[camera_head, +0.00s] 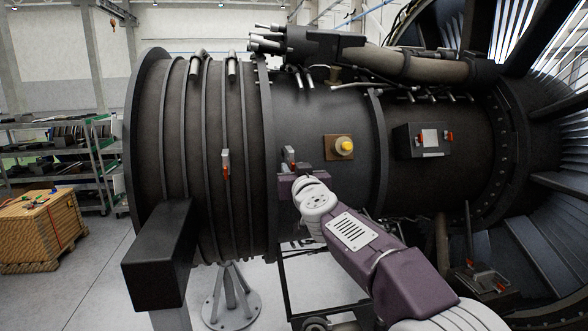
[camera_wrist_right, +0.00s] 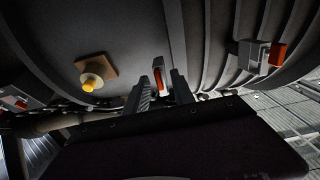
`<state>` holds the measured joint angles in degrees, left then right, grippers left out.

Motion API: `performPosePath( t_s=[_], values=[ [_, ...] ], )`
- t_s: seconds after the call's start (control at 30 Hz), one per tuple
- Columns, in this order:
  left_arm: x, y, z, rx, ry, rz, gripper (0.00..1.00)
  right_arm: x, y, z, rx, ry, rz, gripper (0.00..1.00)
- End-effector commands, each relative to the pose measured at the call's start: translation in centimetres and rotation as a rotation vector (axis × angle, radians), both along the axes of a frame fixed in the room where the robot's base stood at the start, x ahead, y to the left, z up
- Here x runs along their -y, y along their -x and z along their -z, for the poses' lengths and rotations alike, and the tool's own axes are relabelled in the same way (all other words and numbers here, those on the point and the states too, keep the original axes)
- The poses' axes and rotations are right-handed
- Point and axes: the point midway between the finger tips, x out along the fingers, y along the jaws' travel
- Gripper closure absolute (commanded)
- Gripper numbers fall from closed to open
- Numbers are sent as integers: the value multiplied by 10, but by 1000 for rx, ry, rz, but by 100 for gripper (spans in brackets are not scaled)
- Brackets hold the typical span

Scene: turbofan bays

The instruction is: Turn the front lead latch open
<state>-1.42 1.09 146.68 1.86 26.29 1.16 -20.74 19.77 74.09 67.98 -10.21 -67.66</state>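A latch with a red handle (camera_head: 289,154) sits on the dark engine casing just beyond my right gripper (camera_head: 290,177). In the right wrist view this latch (camera_wrist_right: 159,76) stands between the two fingertips of my right gripper (camera_wrist_right: 162,84), with its red handle upright along the fingers. The fingers are apart, with a visible gap to the latch. A second red-handled latch (camera_head: 226,163) is further left on the ribbed casing; it also shows in the right wrist view (camera_wrist_right: 268,55). I cannot tell from labels which is the front lead latch. My left gripper is not in view.
A yellow-tipped knob on a brown plate (camera_head: 343,146) is right of the gripper. A dark block (camera_head: 160,258) stands in the left foreground. A wooden crate (camera_head: 40,230) and shelves are far left.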

Motion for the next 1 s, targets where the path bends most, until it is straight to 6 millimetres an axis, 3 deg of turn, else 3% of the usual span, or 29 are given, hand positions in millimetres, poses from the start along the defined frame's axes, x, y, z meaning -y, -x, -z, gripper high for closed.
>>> performPosePath(
  t_s=[0.03,0.13,0.17,0.6,1.0],
  values=[
    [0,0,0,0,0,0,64,0,0,0,0,0,0,70],
    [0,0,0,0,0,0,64,0,0,0,0,0,0,98],
    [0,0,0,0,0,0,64,0,0,0,0,0,1,100],
    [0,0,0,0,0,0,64,0,0,0,-10,-48,1,100],
    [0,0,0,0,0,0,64,1,0,0,-69,-353,0,100]
  ],
)
